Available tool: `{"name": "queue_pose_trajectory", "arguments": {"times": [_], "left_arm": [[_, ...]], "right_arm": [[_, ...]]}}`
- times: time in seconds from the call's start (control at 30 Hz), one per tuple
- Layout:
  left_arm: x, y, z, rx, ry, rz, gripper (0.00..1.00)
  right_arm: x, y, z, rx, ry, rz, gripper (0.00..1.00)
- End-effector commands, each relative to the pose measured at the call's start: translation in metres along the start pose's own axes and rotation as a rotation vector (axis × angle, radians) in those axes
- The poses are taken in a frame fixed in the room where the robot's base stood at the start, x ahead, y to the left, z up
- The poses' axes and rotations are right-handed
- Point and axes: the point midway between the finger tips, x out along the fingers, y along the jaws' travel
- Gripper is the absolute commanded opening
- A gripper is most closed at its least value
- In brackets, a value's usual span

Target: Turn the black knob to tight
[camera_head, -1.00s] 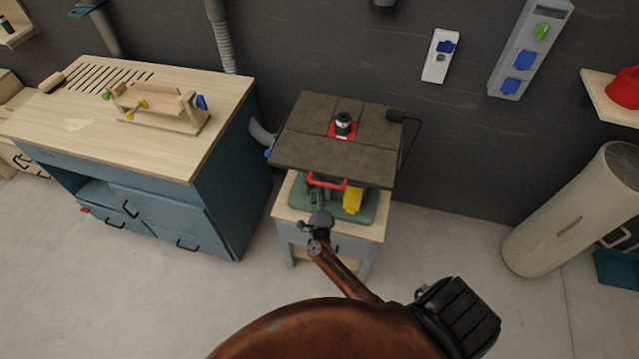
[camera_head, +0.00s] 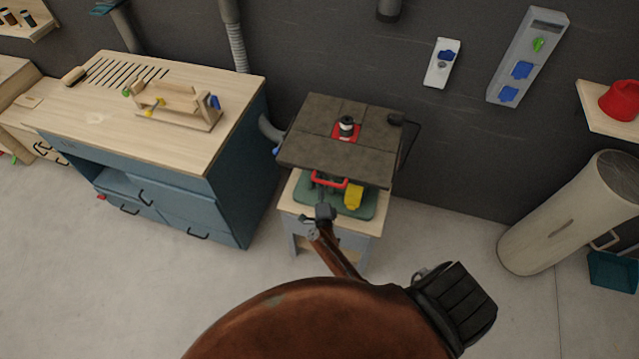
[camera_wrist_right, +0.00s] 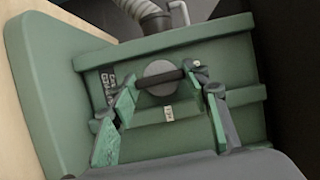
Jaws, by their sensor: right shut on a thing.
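The black knob (camera_wrist_right: 160,78) shows in the right wrist view as a dark bar across a grey round disc on the front of a green machine body (camera_wrist_right: 85,140). My right gripper (camera_wrist_right: 163,78) has its green-padded fingers on either side of the knob, their tips at the bar's two ends, shut on it. In the head view my right gripper (camera_head: 322,190) reaches in at the front of the small machine under the dark tabletop (camera_head: 335,160); its fingers and the knob are hard to make out there. My left gripper is out of view.
A wooden-topped blue workbench (camera_head: 180,150) stands on the left with a wooden jig (camera_head: 175,105) on it. Grey socket boxes (camera_head: 525,55) hang on the wall. The floor between is clear.

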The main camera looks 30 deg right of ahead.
Motion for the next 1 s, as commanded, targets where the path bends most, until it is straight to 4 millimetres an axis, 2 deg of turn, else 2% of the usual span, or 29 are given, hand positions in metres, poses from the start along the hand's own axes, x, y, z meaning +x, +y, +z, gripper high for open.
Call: {"name": "queue_pose_trajectory", "arguments": {"times": [0.17,0.2,0.4,0.77,1.0], "left_arm": [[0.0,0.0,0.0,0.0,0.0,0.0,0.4],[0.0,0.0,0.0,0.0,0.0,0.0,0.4],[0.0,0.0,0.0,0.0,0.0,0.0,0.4],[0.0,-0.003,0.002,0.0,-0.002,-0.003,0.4],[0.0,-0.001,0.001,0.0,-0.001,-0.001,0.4]], "right_arm": [[-0.001,0.002,0.0,-0.003,0.0,0.003,0.19],[-0.001,0.002,0.0,-0.003,0.0,0.003,0.46],[0.0,0.001,0.0,-0.001,0.0,0.001,0.6],[-0.005,0.001,0.0,0.0,0.0,0.002,0.61],[-0.042,0.002,-0.001,0.001,0.001,0.003,0.61]]}}
